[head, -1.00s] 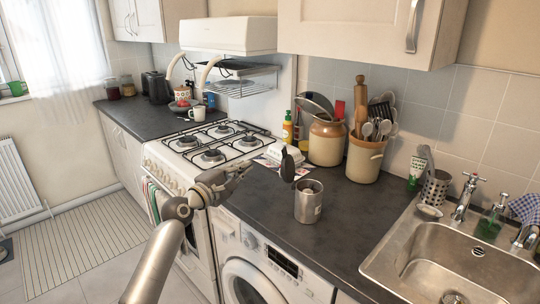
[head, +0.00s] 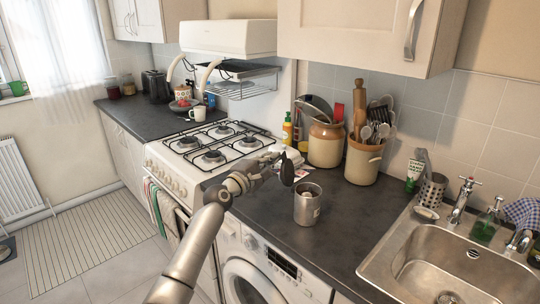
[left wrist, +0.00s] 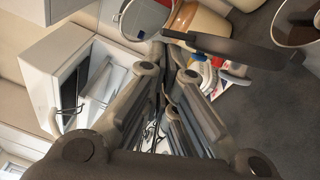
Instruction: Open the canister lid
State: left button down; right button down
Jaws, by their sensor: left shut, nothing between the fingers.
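A metal canister (head: 307,206) stands upright on the dark counter with its mouth uncovered. Its dark round lid (head: 287,171) stands nearly on edge at the canister's left rim. In the left wrist view the lid (left wrist: 225,49) shows almost edge-on, beside the canister's open rim (left wrist: 298,22). My left gripper (head: 277,158) is shut and empty, its tips right at the lid's left side; whether they touch it I cannot tell. The gripper also shows in the left wrist view (left wrist: 166,42). My right gripper is out of view.
A gas hob (head: 214,143) lies to the left. A steel sink (head: 440,257) is at the right. The counter right of the canister is clear.

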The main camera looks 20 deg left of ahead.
aim_at(283, 164)
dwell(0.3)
pick_arm(q)
jog(key=d+r+m+p, duration=0.1)
jog(key=p, duration=0.1)
jog(key=d+r+m+p, duration=0.1)
jog(key=d+m+p, duration=0.1)
jog(key=p, duration=0.1)
jog(key=shift+w+g, duration=0.1)
jog(key=shift+g, duration=0.3)
jog(key=shift+d+r+m+p, duration=0.1)
jog(key=shift+d+m+p, duration=0.45)
jog(key=shift+m, duration=0.05)
jog(key=shift+d, duration=0.15)
